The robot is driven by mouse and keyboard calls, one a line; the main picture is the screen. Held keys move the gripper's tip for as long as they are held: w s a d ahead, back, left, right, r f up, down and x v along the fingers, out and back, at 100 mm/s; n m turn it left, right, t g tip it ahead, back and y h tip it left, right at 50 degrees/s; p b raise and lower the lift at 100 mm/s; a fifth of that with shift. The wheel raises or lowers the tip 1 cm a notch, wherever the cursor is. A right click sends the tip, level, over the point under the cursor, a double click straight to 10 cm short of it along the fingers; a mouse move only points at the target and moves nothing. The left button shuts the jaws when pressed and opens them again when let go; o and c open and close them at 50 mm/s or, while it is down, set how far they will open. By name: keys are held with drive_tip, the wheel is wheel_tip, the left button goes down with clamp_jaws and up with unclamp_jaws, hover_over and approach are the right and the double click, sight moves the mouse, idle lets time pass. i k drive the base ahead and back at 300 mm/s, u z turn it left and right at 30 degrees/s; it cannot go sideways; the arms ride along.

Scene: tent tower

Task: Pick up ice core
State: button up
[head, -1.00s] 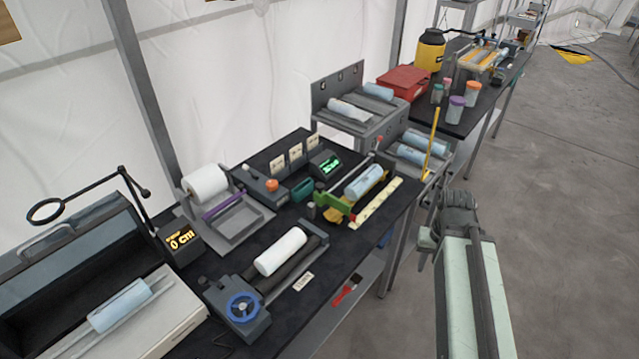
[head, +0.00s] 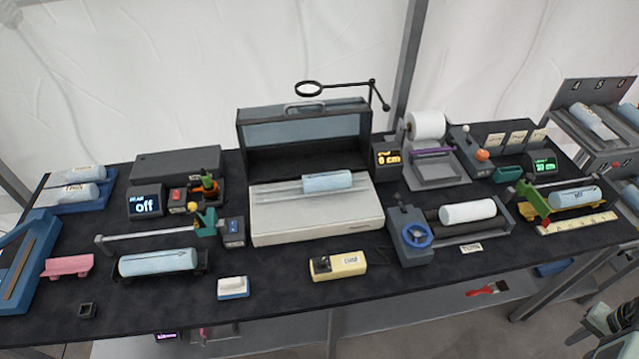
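Several pale blue ice cores lie on the bench. One core (head: 158,262) rests in a black cradle at front left. Another core (head: 327,181) lies on rails on the white open-lidded box (head: 315,222). A third core (head: 575,197) lies in a yellow cradle at the right. Two labelled cores (head: 85,173) lie on a blue tray at far left, and more cores (head: 593,121) lie on the grey rack at far right. My gripper (head: 600,322) is at the lower right edge, partly cut off, apart from all cores. Its fingers are not clear.
A white cylinder (head: 467,212) lies on rollers beside a blue handwheel (head: 417,236). A yellow block (head: 338,265), a white-and-blue block (head: 233,288) and a pink cradle (head: 67,266) stand near the front edge. A magnifier arm (head: 340,86) rises behind the box. Some front bench surface is clear.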

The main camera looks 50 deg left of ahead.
sight(329, 181)
drive_tip(key=u, duration=3.3)
drive_tip(key=k, duration=0.95)
drive_tip(key=z, duration=1)
drive_tip(key=i, duration=1)
drive_tip(key=u, duration=0.05)
drive_tip(key=k, duration=0.5)
drive_tip(key=u, duration=0.1)
